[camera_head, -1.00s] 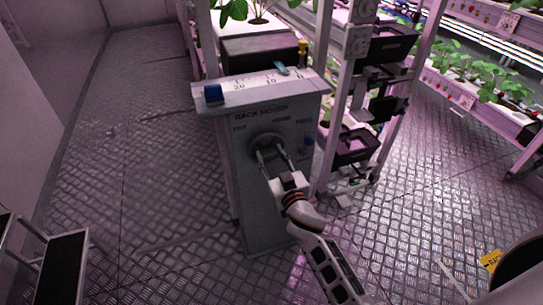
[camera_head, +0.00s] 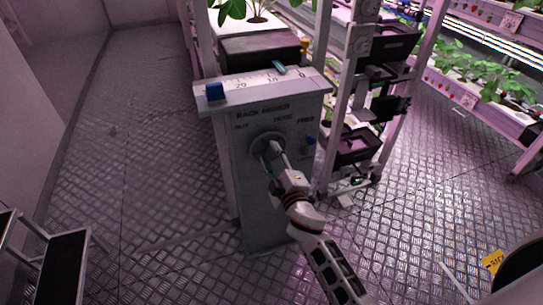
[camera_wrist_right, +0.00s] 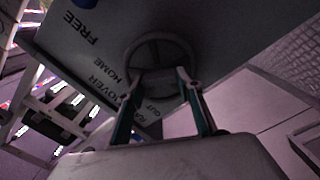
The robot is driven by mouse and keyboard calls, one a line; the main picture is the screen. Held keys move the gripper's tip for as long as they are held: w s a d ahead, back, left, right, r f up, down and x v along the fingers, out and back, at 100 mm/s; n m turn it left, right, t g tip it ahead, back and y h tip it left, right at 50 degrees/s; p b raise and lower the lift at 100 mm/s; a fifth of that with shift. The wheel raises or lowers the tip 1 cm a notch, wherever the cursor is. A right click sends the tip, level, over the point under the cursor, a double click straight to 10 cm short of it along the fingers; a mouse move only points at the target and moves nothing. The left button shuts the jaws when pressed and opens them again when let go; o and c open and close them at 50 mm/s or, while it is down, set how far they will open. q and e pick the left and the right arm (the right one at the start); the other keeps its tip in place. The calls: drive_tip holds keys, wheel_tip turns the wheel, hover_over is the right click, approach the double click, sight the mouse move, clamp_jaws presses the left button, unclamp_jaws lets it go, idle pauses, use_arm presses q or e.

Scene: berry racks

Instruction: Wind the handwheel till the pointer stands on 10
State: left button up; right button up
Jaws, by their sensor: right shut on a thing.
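The handwheel (camera_head: 254,142) is a grey ring on the front of the grey rack mover box (camera_head: 265,200). It shows in the right wrist view (camera_wrist_right: 160,47) too. My right gripper (camera_head: 268,153) reaches it from below, its two fingers at the wheel. In the wrist view the fingertips (camera_wrist_right: 161,76) are at the wheel's lower part; the gripper is shut on it. The exact contact is partly hidden. The teal pointer (camera_head: 279,69) stands at the back edge of the white scale (camera_head: 255,81), close to the 10 mark, slightly on the 0 side. My left gripper is out of view.
A blue block (camera_head: 214,91) sits at the scale's left end. A blue knob (camera_head: 311,140) is right of the wheel. A rack post and black trays (camera_head: 355,147) stand close on the right. A black step (camera_head: 75,265) is lower left. The floor left of the box is clear.

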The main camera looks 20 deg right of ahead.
drive_tip(key=n, duration=0.3)
drive_tip(key=shift+f+n, duration=0.15)
drive_tip(key=shift+n, duration=0.25)
drive_tip(key=n, duration=0.4)
drive_tip(key=shift+f+n, duration=0.1)
drive_tip(key=shift+n, duration=0.2)
drive_tip(key=n, duration=0.4)
drive_tip(key=shift+d+n+p, duration=0.1)
drive_tip(key=shift+n+p, duration=0.25)
drive_tip(key=shift+n, duration=0.75)
drive_tip(key=n+p, duration=0.1)
drive_tip(key=n, duration=0.2)
drive_tip(key=shift+f+n, duration=0.1)
drive_tip(key=shift+n, duration=0.8)
drive_tip(key=o, duration=1.1)
